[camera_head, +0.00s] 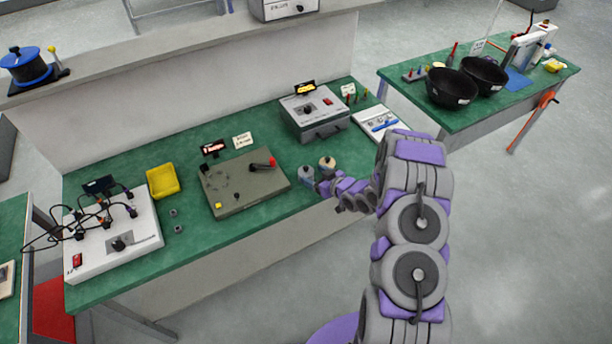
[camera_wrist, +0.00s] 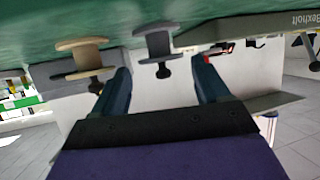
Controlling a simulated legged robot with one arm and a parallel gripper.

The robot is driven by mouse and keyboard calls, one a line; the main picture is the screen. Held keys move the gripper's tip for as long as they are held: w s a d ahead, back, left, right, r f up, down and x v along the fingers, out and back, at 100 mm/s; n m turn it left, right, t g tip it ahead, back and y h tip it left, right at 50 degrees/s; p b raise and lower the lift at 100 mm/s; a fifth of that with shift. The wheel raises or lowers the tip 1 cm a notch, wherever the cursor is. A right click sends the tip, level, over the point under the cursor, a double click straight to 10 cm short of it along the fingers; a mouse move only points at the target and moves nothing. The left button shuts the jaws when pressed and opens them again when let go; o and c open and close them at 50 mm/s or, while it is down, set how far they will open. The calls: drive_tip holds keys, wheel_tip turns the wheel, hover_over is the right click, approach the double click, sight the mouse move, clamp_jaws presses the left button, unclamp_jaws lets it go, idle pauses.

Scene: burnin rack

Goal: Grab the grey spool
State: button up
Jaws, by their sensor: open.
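The grey spool (camera_head: 306,173) stands near the front edge of the green bench, right of the olive panel box. A beige spool (camera_head: 327,163) stands close to its right. In the wrist view, which shows the bench upside down, the grey spool (camera_wrist: 154,43) appears in line with the gap between my fingers. The beige spool (camera_wrist: 81,58) lies left of the left finger there. My gripper (camera_wrist: 162,66) is open with nothing held. In the head view my gripper (camera_head: 325,186) is at the bench's front edge beside both spools. I cannot tell the remaining distance to the grey spool.
The olive panel box (camera_head: 245,183) stands left of the spools. A grey instrument (camera_head: 313,112) and a white tray (camera_head: 381,124) stand behind them. A yellow bin (camera_head: 162,181) and a white wired box (camera_head: 115,240) are farther left. Black bowls (camera_head: 452,86) stand on another bench.

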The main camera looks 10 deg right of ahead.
sight(309, 174)
drive_tip(key=shift+f+b+x, duration=0.15)
drive_tip(key=shift+b+x, duration=0.15)
drive_tip(key=shift+x, duration=1.05)
drive_tip(key=shift+f+b+x, duration=0.15)
drive_tip(key=shift+b+x, duration=0.15)
drive_tip(key=shift+x, duration=1.05)
drive_tip(key=shift+s, duration=0.1)
drive_tip(key=shift+c, duration=0.2)
drive_tip(key=shift+d, duration=0.1)
drive_tip(key=c, duration=0.7)
drive_tip(key=shift+r, duration=0.1)
